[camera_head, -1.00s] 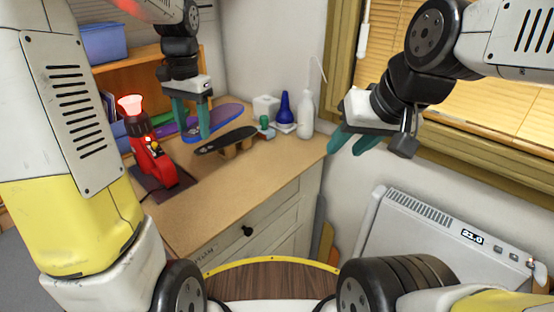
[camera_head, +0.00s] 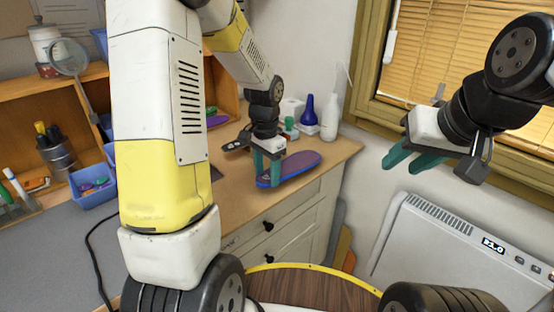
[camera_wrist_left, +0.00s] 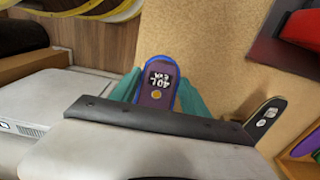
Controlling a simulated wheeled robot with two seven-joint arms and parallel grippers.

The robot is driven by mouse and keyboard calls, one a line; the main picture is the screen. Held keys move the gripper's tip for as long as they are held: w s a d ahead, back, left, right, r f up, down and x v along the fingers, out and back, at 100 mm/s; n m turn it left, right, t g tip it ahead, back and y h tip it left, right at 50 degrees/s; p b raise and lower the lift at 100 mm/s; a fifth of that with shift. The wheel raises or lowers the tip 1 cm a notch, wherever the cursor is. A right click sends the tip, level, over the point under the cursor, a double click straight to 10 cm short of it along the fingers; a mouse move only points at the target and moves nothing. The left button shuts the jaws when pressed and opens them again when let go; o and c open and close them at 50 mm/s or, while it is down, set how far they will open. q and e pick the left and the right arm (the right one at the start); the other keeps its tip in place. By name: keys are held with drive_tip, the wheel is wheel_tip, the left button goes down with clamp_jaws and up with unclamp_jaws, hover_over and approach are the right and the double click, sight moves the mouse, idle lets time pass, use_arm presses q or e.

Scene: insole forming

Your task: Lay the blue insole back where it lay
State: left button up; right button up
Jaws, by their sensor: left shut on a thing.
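The blue insole (camera_head: 298,164), with a purple face and blue rim, is near the counter's front edge. My left gripper (camera_head: 268,176) is shut on its near end. In the left wrist view, the insole (camera_wrist_left: 157,84) sits between the teal fingers and shows a label and a yellowish dot. I cannot tell whether it touches the counter. My right gripper (camera_head: 412,162) is open and empty, off to the right of the counter.
A black insole (camera_head: 236,144) lies behind my left gripper on the wooden counter (camera_head: 232,198). A blue bottle (camera_head: 308,110) and a white bottle (camera_head: 329,116) stand at the back by the wall. A red device (camera_wrist_left: 285,38) shows in the left wrist view. A white heater (camera_head: 440,240) stands right.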

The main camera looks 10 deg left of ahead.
use_arm(q)
drive_tip(key=w, duration=0.2)
drive_tip(key=w+a, duration=0.1)
drive_tip(key=w, duration=0.3)
drive_tip(key=shift+a+f, duration=0.3)
drive_tip(key=shift+a, duration=0.05)
drive_tip(key=shift+w+a+f, duration=0.1)
drive_tip(key=shift+w+f, duration=0.1)
drive_tip(key=shift+w, duration=0.15)
drive_tip(key=shift+f, duration=1.55)
drive_tip(key=o, duration=1.4)
drive_tip(key=shift+f, duration=0.15)
drive_tip(key=shift+c, duration=0.2)
